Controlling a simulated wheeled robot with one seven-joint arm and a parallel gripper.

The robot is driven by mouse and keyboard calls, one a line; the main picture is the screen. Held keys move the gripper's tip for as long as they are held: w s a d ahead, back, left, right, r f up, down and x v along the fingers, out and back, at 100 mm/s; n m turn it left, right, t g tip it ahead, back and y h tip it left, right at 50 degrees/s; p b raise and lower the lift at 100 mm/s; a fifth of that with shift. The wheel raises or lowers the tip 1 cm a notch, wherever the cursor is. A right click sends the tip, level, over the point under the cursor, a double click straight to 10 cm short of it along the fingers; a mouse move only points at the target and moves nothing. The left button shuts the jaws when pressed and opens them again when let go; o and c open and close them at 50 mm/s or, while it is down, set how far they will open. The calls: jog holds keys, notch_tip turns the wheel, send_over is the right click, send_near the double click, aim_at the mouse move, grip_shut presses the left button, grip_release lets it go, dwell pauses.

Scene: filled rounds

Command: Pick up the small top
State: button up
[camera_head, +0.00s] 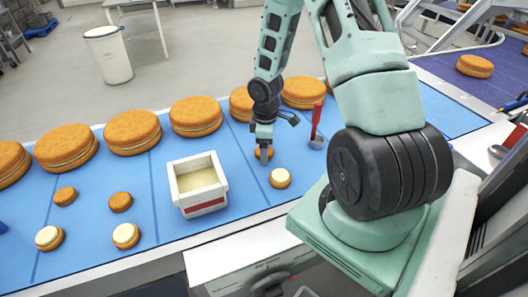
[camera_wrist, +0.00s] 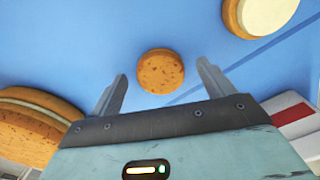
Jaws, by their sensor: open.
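The small top (camera_wrist: 161,71) is a round, brown, speckled disc lying flat on the blue belt. In the wrist view it sits between and just beyond the tips of my gripper (camera_wrist: 162,69), whose two fingers are spread apart with nothing held. In the head view my gripper (camera_head: 264,158) points down over the small top (camera_head: 271,152) and partly hides it. I cannot tell the exact height between them.
A cream-topped small round (camera_head: 280,178) lies close by on the right. A white box (camera_head: 198,184) with a red stripe stands to the left. Large rounds (camera_head: 196,116) line the belt's far side. A red-handled tool (camera_head: 316,125) stands at right. More small rounds (camera_head: 121,202) lie farther left.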

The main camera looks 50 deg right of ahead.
jog(key=shift+f, duration=0.4)
jog(key=c, duration=0.8)
